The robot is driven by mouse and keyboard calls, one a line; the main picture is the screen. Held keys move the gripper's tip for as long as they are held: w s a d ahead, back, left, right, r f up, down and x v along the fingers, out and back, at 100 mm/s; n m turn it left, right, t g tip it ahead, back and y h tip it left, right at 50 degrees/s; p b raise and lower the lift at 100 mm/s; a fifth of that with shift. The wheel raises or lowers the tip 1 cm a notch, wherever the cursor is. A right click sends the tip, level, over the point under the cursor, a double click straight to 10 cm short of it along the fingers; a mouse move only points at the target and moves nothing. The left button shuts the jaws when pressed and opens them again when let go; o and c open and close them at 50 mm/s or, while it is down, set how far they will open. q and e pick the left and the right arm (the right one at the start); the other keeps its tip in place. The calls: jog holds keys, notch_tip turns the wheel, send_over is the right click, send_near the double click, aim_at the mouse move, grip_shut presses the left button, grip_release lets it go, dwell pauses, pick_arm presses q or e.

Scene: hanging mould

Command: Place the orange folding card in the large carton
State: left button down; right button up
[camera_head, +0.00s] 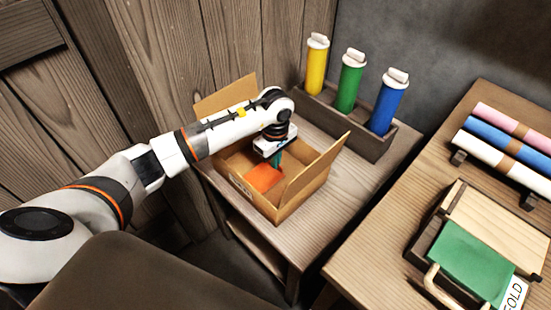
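The large carton (308,183) is an open brown box with raised flaps, standing on a wooden table against the wall. The orange folding card (264,178) shows inside the carton, lying flat or slightly tilted. My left gripper (276,161) points down into the carton, with its teal fingers at the card's far edge. The finger gap is too small and partly hidden, so I cannot tell whether it still grips the card. My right gripper is out of view.
A dark rack (345,123) behind the carton holds yellow (317,67), green (350,83) and blue (387,103) bottles. On the right table (364,258) are a wooden folding board with a green sheet (470,262) and a rack of coloured rolls (505,142).

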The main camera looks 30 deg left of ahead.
pick_arm(q)
jog(key=shift+f, duration=0.1)
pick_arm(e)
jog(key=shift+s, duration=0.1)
pick_arm(q)
jog(key=c, duration=2)
grip_release()
jog(key=o, duration=0.4)
jog(key=shift+c, duration=0.2)
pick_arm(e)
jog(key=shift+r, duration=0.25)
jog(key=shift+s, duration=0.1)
